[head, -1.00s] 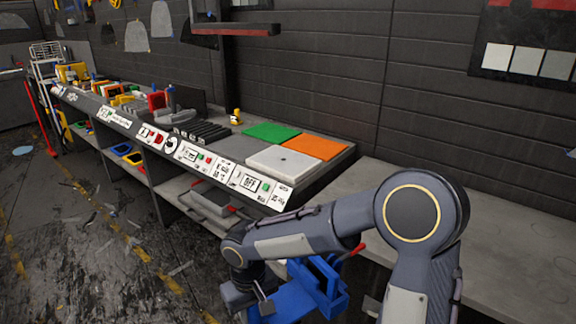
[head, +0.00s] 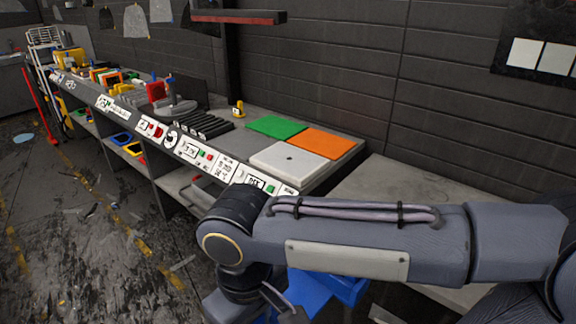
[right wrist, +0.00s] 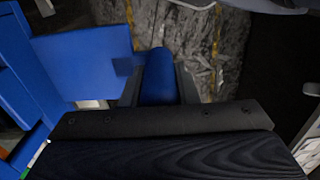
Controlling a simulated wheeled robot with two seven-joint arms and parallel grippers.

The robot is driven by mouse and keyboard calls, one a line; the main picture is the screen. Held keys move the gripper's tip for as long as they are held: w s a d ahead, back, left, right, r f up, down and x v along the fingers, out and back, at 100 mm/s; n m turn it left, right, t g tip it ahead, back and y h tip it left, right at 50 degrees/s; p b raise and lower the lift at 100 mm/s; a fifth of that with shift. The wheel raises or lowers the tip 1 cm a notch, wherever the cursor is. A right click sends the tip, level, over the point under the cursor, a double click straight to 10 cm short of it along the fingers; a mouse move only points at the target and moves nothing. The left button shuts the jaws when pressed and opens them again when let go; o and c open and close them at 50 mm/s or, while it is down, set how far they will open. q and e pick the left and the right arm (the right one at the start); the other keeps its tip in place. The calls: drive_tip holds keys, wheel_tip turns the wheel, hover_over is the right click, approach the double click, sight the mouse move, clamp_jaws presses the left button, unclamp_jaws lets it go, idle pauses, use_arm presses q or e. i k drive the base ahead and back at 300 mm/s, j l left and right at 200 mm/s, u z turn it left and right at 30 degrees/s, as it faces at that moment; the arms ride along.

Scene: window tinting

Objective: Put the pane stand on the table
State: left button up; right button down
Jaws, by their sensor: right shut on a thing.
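The blue pane stand (head: 325,289) shows in the head view at the bottom, low beside the bench and mostly hidden behind my right forearm. In the right wrist view a blue bar of it (right wrist: 158,78) sits between the two dark fingers of my right gripper (right wrist: 160,88), and its wide blue plates (right wrist: 80,62) spread to the left. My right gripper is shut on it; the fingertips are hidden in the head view. The grey table (head: 385,185) extends along the wall at the right, partly covered by my arm. My left gripper is not in view.
The adjoining bench carries a white pad (head: 287,160), an orange pad (head: 318,142), a green pad (head: 275,127) and a dark ribbed rack (head: 205,124). Its shelf lies below the labelled front edge. The visible grey tabletop is clear. A dark wall (head: 340,60) stands behind.

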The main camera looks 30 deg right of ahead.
sight(275, 167)
drive_tip(key=i+l, duration=0.3)
drive_tip(key=i, duration=0.2)
drive_tip(key=i+l, duration=0.3)
drive_tip(key=i, duration=0.25)
drive_tip(key=i+l, duration=0.35)
drive_tip(key=i, duration=0.15)
